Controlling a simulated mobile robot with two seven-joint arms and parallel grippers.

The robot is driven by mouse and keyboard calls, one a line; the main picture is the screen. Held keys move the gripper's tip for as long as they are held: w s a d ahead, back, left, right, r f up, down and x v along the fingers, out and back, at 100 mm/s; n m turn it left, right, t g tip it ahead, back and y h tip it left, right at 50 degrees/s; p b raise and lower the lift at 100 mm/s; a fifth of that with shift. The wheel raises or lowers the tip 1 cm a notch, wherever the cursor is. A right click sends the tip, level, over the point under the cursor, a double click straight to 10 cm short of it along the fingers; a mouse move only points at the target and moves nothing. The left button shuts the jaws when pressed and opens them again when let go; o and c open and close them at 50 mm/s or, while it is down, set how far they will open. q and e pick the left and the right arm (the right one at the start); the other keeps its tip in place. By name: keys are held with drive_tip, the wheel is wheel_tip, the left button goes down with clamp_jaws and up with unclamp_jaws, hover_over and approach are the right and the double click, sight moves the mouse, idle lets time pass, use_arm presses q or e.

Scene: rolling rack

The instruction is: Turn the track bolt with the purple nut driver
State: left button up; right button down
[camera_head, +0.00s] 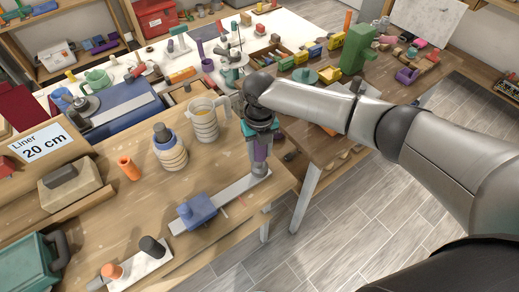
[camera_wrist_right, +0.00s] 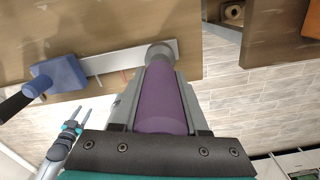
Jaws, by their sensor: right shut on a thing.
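My right gripper (camera_head: 259,146) is shut on the purple nut driver (camera_wrist_right: 163,105), which also shows in the head view (camera_head: 260,155). The driver is held about upright, its grey socket end (camera_wrist_right: 160,54) down at the right end of the pale metal track (camera_head: 232,191). The track also shows in the wrist view (camera_wrist_right: 110,63). The track bolt is hidden under the socket. A blue block (camera_head: 197,210) sits on the track to the left of the driver. My left gripper (camera_wrist_right: 74,126) shows small at the lower left of the wrist view, its fingers apart and empty.
A jug (camera_head: 203,122), a ringed pot (camera_head: 170,152) and an orange cylinder (camera_head: 129,168) stand behind the track. A pale plate with a black knob (camera_head: 151,246) lies at the front left. The bench's right edge is close beside the driver, with floor beyond.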

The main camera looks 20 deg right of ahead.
drive_tip(key=n, duration=0.4)
drive_tip(key=shift+r, duration=0.1)
drive_tip(key=shift+r+p, duration=1.05)
drive_tip(key=shift+r, duration=0.2)
drive_tip(key=shift+r+p, duration=0.7)
drive_tip(key=shift+r, duration=1.5)
drive_tip(key=m, duration=1.1)
drive_tip(key=shift+w, duration=0.1)
